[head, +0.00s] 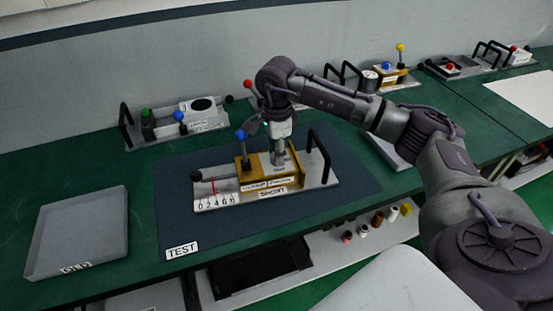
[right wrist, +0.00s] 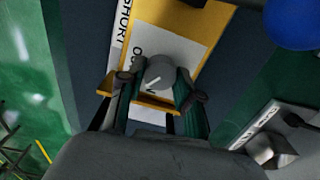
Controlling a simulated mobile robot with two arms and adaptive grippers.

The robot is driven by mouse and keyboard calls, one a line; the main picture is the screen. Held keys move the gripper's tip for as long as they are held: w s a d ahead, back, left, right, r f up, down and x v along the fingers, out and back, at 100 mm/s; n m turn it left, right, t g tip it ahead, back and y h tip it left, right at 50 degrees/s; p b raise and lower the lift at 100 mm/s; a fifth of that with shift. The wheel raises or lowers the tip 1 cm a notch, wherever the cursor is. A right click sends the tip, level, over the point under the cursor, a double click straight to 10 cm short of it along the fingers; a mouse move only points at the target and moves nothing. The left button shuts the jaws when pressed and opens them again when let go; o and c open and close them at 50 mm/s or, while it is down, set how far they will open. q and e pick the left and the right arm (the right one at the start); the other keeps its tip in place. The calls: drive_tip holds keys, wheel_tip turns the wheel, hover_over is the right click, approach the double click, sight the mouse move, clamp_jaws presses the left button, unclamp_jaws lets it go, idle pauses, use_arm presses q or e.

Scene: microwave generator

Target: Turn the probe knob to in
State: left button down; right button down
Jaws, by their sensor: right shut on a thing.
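The device (head: 322,178) with a gold bracket and a label that seems to read SHORT stands on the dark mat. My right gripper (head: 280,150) reaches down onto the gold bracket from above. In the right wrist view a round grey knob (right wrist: 158,72) with a white pointer line sits between the two fingers of my right gripper (right wrist: 157,92), which is shut on it. A white plate (right wrist: 150,42) with partly hidden lettering lies beside the knob. In the head view the gripper hides most of the knob. My left gripper is not in view.
A blue-ball lever (head: 241,136) stands left of the gripper, and a black ball (head: 196,176) and a black handle (head: 319,147) flank the device. A grey tray (head: 78,235) lies at the left. Other devices line the wall. The mat's front is clear.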

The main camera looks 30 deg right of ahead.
drive_tip(key=n+b, duration=0.2)
drive_tip(key=n, duration=0.1)
drive_tip(key=shift+f+n, duration=0.1)
drive_tip(key=shift+n, duration=0.2)
drive_tip(key=shift+n+b, duration=1)
drive_tip(key=shift+n, duration=0.7)
drive_tip(key=c, duration=0.8)
unclamp_jaws()
drive_tip(key=shift+o, duration=0.2)
drive_tip(key=shift+r, duration=0.2)
wheel_tip(320, 180, up, 12)
